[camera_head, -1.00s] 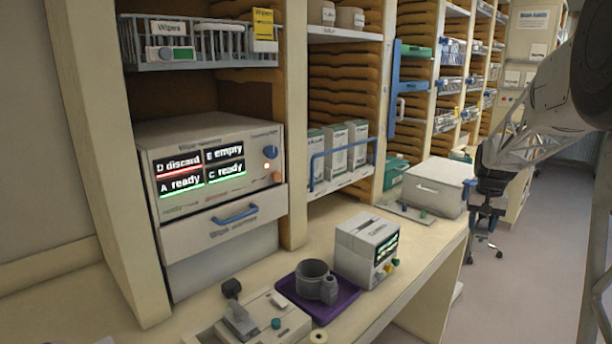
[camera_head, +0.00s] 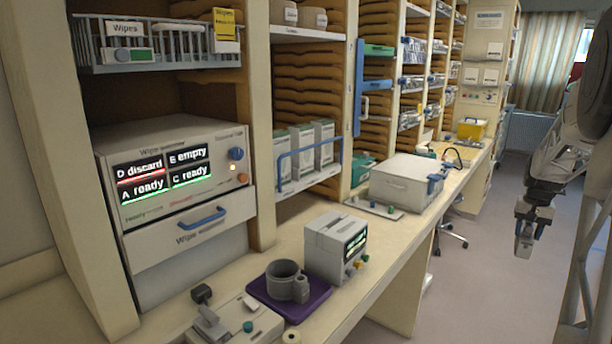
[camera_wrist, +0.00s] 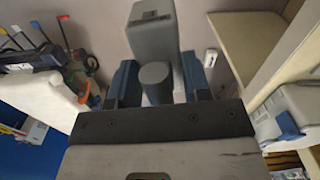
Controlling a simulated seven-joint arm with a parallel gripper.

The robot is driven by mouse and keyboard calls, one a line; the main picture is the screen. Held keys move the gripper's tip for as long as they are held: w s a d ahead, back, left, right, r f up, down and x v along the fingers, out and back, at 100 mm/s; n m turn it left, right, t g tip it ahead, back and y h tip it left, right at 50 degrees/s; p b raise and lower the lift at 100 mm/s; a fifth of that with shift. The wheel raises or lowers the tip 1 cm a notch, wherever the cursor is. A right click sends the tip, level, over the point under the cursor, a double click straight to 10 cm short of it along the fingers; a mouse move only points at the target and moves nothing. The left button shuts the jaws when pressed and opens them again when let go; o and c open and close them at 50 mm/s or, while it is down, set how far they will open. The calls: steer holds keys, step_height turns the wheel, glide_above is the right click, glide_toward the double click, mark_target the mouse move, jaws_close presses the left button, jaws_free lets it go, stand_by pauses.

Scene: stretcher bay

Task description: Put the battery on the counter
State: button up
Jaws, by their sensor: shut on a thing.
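My gripper (camera_head: 533,212) hangs at the right of the head view, over the floor and clear of the counter. In the wrist view my gripper (camera_wrist: 157,82) is shut on a grey battery (camera_wrist: 150,32), with the battery's rounded end between the two blue-grey fingers. The battery (camera_head: 523,242) also shows small below the gripper in the head view. The cream counter (camera_head: 383,246) runs from the front left toward the back, to the left of the gripper.
On the counter stand a purple tray (camera_head: 321,303) with a grey cup, a grey device with a lit screen (camera_head: 335,247), a large light-grey box (camera_head: 402,183) and a yellow box (camera_head: 471,129). A wipe warmer (camera_head: 176,190) fills the left shelf. Bare counter lies right of the device.

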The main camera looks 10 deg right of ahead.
steer(key=shift+s+d, duration=0.25)
steer(key=shift+d, duration=0.45)
stand_by(0.7)
steer(key=r, duration=0.7)
steer(key=a+r, duration=0.1)
steer(key=r, duration=0.3)
steer(key=shift+w, duration=0.25)
steer(key=w+a+n, duration=0.3)
steer(key=a, duration=1.1)
steer(key=w+a+n, duration=0.4)
steer(key=a, duration=0.9)
steer(key=w+a+n, duration=0.3)
steer(key=a, duration=1.1)
steer(key=s+a+n, duration=0.4)
steer(key=a, duration=0.9)
steer(key=s+a+n, duration=0.4)
steer(key=s+a, duration=0.1)
steer(key=a, duration=0.9)
steer(key=s+a+n, duration=0.4)
steer(key=a, duration=0.9)
step_height(320, 180, down, 13)
steer(key=shift+r, duration=0.2)
steer(key=shift+w+d, duration=0.1)
steer(key=shift+d, duration=0.05)
